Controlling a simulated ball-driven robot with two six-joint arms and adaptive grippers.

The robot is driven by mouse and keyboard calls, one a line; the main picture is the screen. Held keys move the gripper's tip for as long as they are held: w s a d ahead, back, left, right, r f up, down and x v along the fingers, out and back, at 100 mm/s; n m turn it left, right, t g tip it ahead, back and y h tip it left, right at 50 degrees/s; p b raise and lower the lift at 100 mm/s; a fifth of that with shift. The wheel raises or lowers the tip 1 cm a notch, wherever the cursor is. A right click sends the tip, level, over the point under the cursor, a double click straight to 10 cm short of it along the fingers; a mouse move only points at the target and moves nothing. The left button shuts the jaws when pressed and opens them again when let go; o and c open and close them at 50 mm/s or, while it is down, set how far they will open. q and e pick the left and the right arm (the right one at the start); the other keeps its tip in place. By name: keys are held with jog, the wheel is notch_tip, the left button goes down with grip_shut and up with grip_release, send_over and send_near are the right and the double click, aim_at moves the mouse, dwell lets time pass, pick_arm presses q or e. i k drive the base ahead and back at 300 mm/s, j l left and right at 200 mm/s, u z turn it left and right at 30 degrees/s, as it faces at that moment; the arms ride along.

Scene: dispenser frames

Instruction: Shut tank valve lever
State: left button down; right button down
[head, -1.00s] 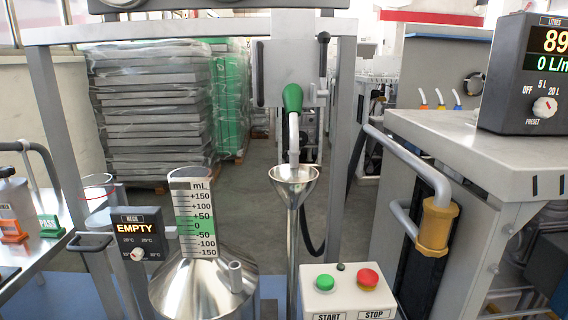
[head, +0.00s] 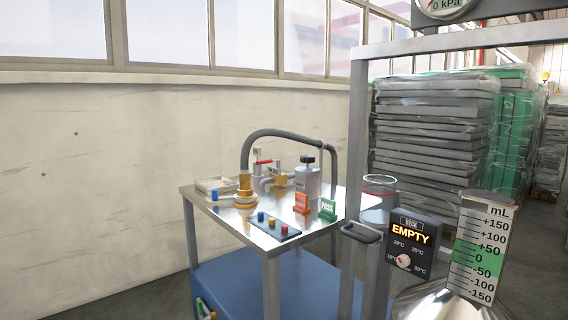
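No lever labelled as a tank valve can be made out for certain. On the metal side table, a small red lever (head: 263,162) sits on pipework beside a brass fitting (head: 244,190); it is too small to tell whether it is open or shut. A shiny conical metal vessel (head: 440,306) stands at lower right, cut off by the frame edge, with an upright mL scale (head: 481,250) on its neck. Neither of my grippers is in view.
The metal table (head: 220,222) also holds a grey canister (head: 307,184), orange and green tags, and a dark strip with coloured plugs. A display (head: 412,238) reading EMPTY stands beside the vessel. Wrapped stacks (head: 433,140) stand behind.

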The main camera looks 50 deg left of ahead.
aim_at(266, 161)
jog(key=j+u, duration=0.15)
jog(key=j, duration=0.3)
jog(key=i+j+u, duration=0.15)
jog(key=j, duration=0.25)
jog(key=i+j+u, duration=0.15)
jog(key=j, duration=0.25)
jog(key=i+j+u, duration=0.15)
jog(key=j, duration=0.3)
jog(key=i+j+u, duration=0.15)
jog(key=j, duration=0.25)
jog(key=i+j+u, duration=0.15)
jog(key=j, duration=0.2)
jog(key=i+j+u, duration=0.15)
jog(key=j, duration=0.2)
jog(key=k+l+z, duration=0.1)
jog(key=z, duration=0.3)
jog(key=k+l+z, duration=0.1)
jog(key=z, duration=0.3)
jog(key=l+z, duration=0.1)
jog(key=z, duration=0.3)
